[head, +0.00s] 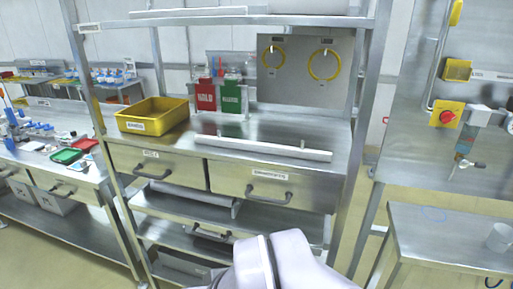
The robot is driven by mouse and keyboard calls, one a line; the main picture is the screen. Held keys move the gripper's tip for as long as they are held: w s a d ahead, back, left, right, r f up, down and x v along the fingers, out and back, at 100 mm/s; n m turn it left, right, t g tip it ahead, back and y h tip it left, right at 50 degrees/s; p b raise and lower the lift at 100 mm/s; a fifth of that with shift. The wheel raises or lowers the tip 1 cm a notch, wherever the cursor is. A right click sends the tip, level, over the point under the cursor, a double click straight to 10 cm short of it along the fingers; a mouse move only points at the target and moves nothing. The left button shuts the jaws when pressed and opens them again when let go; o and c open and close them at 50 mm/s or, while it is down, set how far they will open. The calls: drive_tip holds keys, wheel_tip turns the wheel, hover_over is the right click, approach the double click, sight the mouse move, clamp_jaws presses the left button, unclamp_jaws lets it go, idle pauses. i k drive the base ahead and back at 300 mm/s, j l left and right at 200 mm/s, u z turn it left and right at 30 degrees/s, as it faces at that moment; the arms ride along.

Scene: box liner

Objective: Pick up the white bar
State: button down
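A long white bar (262,147) lies across the steel worktop (320,120) near its front edge, above the drawers. Small upright pegs stand by the bar near both of its ends. A similar white bar (188,12) lies on the top shelf at the upper left. My gripper is not in view. Only a pale grey part of my arm shows at the bottom middle, in front of the lower shelves and apart from the bar.
A yellow bin (153,115) stands on the worktop's left. Red (205,95) and green (231,95) holders stand behind the bar. Rack posts flank the worktop. A side table with a white cup (499,237) is at right; a cluttered bench (95,172) is at left.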

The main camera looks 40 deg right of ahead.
sight(301, 152)
drive_tip(key=i+l, duration=0.4)
drive_tip(key=l, duration=0.15)
drive_tip(key=i+l, duration=0.4)
drive_tip(key=l, duration=0.15)
drive_tip(key=l+z, duration=0.05)
